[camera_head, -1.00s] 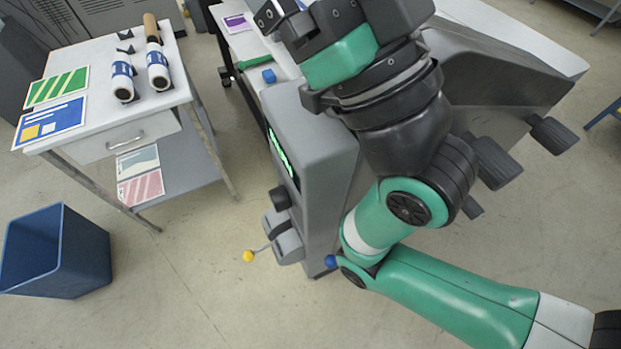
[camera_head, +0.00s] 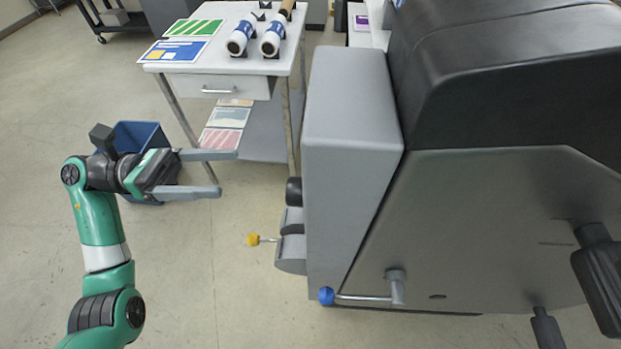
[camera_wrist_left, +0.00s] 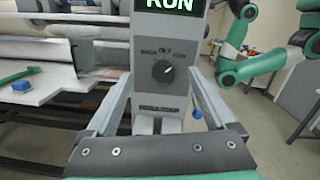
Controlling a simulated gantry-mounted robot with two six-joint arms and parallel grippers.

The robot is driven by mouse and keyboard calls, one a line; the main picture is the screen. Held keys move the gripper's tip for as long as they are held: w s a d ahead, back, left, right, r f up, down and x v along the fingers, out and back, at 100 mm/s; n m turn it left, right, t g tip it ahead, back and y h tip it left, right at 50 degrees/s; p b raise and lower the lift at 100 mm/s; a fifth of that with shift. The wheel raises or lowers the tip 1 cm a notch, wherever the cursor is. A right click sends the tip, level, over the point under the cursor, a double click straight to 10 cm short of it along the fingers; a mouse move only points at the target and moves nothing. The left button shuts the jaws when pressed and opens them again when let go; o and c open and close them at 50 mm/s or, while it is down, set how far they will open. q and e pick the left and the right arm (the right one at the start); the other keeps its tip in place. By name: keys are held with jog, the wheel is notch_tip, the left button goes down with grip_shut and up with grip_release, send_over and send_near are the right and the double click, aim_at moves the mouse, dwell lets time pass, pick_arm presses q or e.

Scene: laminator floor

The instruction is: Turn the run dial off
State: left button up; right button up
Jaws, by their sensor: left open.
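The run dial (camera_wrist_left: 162,71) is a round dark knob with a light pointer mark on the grey machine front in the left wrist view. The mark leans up and to the right; the small labels around it are hard to read. The screen (camera_wrist_left: 170,5) above shows "RUN". In the head view the dial (camera_head: 293,190) is a black knob jutting from the machine's left side. My left gripper (camera_head: 229,172) is open and empty, its fingers pointing at the dial with a clear gap. In the wrist view the dial lies between the fingers, apart from them. My right gripper is not visible.
A yellow-tipped lever (camera_head: 253,240) and a blue-tipped handle (camera_head: 327,296) stick out below the dial. A white cart (camera_head: 240,82) holding rolls and prints stands behind. A blue bin (camera_head: 140,137) is behind my left arm. A green arm (camera_wrist_left: 240,45) shows at right in the wrist view.

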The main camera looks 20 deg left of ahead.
aim_at(298, 192)
pick_arm(q)
jog(key=w+d+f+g, duration=0.1)
jog(key=w+d+f, duration=0.1)
jog(key=d, duration=0.9)
jog(key=shift+f+y, duration=0.3)
jog(key=shift+f, duration=0.4)
jog(key=c, duration=1.4)
jog(key=shift+s+r+n+p, duration=0.1)
jog(key=shift+r+n+p, duration=0.05)
jog(key=shift+n+p, duration=3.95)
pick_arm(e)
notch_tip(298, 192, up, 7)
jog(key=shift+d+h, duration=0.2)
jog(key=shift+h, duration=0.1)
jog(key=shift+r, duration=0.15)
